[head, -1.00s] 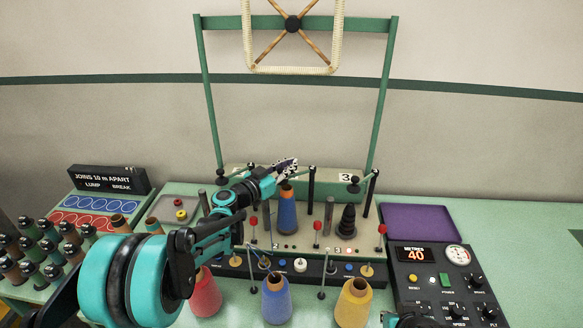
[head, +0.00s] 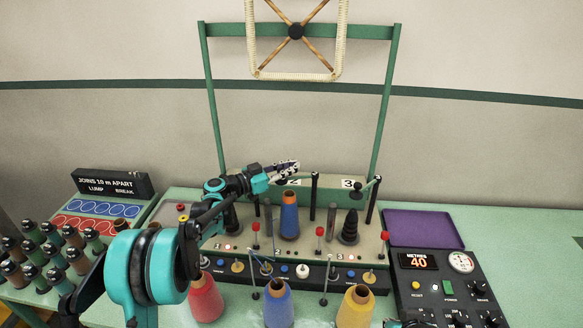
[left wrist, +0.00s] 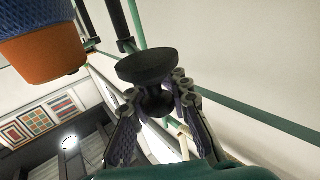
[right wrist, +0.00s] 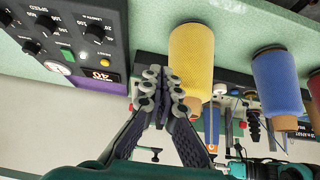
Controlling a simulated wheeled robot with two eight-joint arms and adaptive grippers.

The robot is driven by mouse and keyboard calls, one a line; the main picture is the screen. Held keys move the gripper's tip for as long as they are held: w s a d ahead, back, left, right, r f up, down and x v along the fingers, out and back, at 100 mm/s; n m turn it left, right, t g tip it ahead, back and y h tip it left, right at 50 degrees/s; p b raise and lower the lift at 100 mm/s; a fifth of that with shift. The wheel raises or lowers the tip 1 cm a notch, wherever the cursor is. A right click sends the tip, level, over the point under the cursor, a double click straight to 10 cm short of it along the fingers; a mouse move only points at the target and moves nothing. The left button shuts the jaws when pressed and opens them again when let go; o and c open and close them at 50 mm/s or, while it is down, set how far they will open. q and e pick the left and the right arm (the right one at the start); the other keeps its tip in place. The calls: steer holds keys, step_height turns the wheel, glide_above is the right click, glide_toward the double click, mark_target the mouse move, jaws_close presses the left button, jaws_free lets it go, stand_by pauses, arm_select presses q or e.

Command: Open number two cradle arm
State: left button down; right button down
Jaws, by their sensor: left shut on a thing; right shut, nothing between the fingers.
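The number two cradle arm (head: 299,177) is a thin bar running left from the top of a dark post (head: 314,200), above the blue cone (head: 289,220) at station two. Its black knob (left wrist: 147,66) shows in the left wrist view, a wide disc on a narrower neck. My left gripper (head: 286,168) is shut on this knob, with its fingers (left wrist: 156,97) around the neck. In the head view the gripper hides the knob. My right gripper (right wrist: 160,86) is shut and empty near the yellow cone (right wrist: 191,62), low by the control box.
The number three arm's knob (head: 356,190) and black stepped holder (head: 349,228) stand to the right. Red-tipped levers (head: 319,232) and cones on the table stand in front. A control box (head: 450,285) and purple tray (head: 423,230) lie right; a spool rack stands left.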

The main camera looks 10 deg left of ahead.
arm_select(q)
steer(key=c, duration=1.4)
jaws_free()
steer(key=shift+c, duration=0.2)
steer(key=shift+a, duration=0.1)
steer(key=v, duration=1.1)
steer(key=shift+s+a, duration=0.25)
steer(key=shift+s, duration=0.1)
